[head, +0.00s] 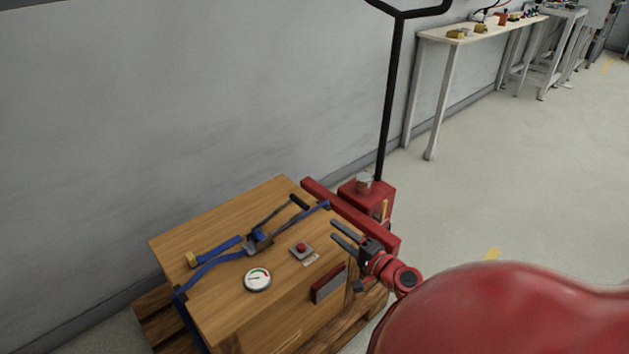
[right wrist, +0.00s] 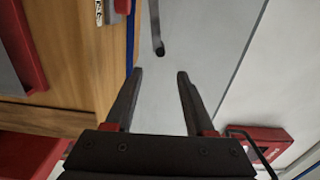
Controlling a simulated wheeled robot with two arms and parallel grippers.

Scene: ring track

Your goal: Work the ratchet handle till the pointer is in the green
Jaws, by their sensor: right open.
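The ratchet (head: 259,239) sits on a blue strap (head: 207,266) across the top of a wooden crate (head: 215,314). Its handle (head: 299,202) has a black grip and slants up to the right; what looks like its end (right wrist: 158,48) shows beyond my fingers in the wrist view. A round white gauge (head: 257,280) lies near the crate's front edge. Its green part is at the upper right; the dark pointer seems outside it, but is small. My right gripper (head: 334,230) is open and empty, right of the handle; it shows in the wrist view (right wrist: 160,72). My left gripper is out of view.
A grey box with a red button (head: 301,250) sits between ratchet and gripper. A red pallet jack (head: 366,196) with a tall black handle stands behind the crate's right side. The wall is close behind. A workbench (head: 450,36) stands far right; open floor lies before it.

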